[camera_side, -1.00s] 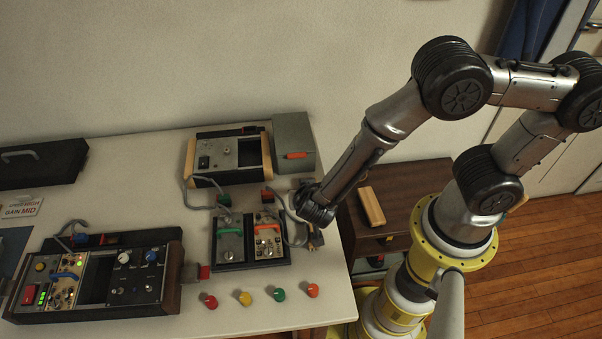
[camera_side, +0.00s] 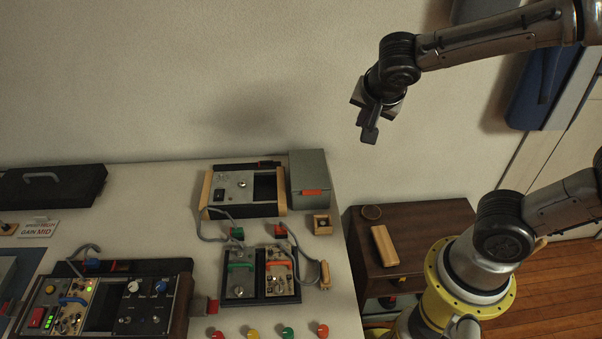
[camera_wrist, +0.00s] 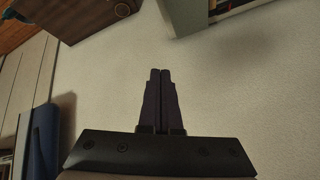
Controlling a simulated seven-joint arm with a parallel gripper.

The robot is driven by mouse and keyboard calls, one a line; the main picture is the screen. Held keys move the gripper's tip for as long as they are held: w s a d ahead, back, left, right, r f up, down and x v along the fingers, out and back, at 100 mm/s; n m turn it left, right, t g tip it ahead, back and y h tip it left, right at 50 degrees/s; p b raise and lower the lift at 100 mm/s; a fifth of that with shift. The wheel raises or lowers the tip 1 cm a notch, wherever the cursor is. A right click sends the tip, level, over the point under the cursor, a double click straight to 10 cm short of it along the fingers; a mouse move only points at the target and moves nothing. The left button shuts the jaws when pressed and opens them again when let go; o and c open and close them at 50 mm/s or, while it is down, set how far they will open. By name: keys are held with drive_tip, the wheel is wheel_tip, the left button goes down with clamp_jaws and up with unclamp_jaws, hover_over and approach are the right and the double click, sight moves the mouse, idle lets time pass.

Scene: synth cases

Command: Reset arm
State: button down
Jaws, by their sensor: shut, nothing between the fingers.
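My gripper (camera_side: 369,133) is raised high in front of the wall, above and to the right of the grey box at the back of the table. In the wrist view my gripper (camera_wrist: 160,72) has its two dark fingers side by side, closed together with nothing between them. It touches nothing. The white table (camera_side: 130,225) with its devices lies below and to the left of it.
On the table are a panel device (camera_side: 243,187), a grey box (camera_side: 309,170), a two-module tray (camera_side: 262,300), a larger console (camera_side: 105,305) and several coloured knobs (camera_side: 288,332). A brown cabinet (camera_side: 425,225) bearing a wooden block (camera_side: 384,245) stands to the right. The space around my gripper is clear.

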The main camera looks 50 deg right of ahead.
drive_tip(key=s+a+r+n+y, duration=0.1)
drive_tip(key=s+a+n+y, duration=0.1)
drive_tip(key=s+n, duration=0.5)
drive_tip(key=s+a+r+n+y, duration=0.1)
drive_tip(key=s+a+n+y, duration=0.1)
drive_tip(key=s+n, duration=0.5)
drive_tip(key=shift+a+r+n+t+y, duration=0.3)
drive_tip(key=shift+r+y, duration=0.1)
drive_tip(key=shift+y, duration=0.2)
